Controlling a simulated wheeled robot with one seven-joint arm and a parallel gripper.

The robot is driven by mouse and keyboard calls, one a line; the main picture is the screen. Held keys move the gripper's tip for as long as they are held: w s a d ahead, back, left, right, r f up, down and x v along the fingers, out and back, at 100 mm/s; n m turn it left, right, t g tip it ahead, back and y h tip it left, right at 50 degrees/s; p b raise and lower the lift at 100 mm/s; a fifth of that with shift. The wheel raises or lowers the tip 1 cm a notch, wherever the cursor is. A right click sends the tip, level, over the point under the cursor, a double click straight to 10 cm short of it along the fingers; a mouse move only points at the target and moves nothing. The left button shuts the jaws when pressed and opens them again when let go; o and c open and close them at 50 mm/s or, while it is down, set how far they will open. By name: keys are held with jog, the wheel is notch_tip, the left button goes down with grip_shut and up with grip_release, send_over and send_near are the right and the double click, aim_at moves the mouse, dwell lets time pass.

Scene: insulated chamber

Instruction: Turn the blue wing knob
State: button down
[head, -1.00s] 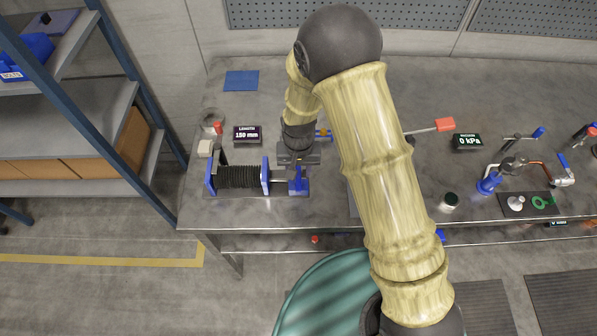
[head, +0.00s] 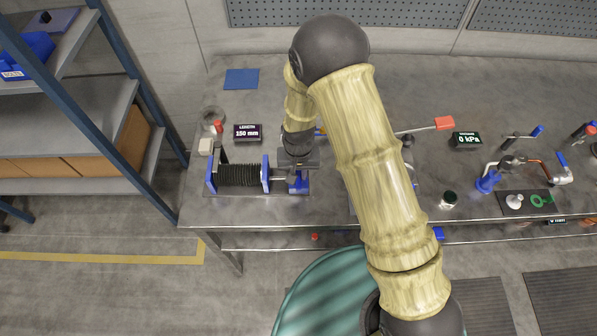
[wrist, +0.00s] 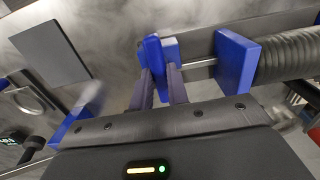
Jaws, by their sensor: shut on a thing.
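The blue wing knob (wrist: 153,56) stands at the rod end of a bellows device in the wrist view. My gripper (wrist: 160,80) is shut on the knob, with one dark finger on each side of it. In the head view my gripper (head: 298,168) is over the blue end bracket (head: 300,187), and the knob is mostly hidden by my gripper. The black ribbed bellows (head: 239,176) lies to the left, between blue end plates, and also shows in the wrist view (wrist: 290,52). A metal rod (wrist: 198,67) joins the blue plate to the knob end.
A display (head: 247,132) reading 150 mm stands behind the bellows. A blue sheet (head: 241,79) lies at the back left. A second display (head: 467,139) reads 0 kPa. Valves and fittings (head: 512,168) stand at the right. A blue-posted shelf (head: 70,120) is left of the bench.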

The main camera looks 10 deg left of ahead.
jog(key=shift+n+b, duration=0.3)
jog(key=shift+n, duration=0.2)
jog(key=n+b, duration=0.1)
jog(key=n, duration=0.1)
jog(key=shift+f+n, duration=0.1)
jog(key=shift+n, duration=0.2)
jog(key=n+b, duration=0.1)
jog(key=n, duration=0.2)
jog(key=shift+n, duration=0.4)
jog(key=n+b, duration=0.1)
jog(key=n, duration=0.2)
jog(key=shift+n, duration=2.1)
jog(key=c, duration=1.4)
grip_release()
jog(key=shift+o, duration=0.2)
jog(key=shift+r, duration=0.2)
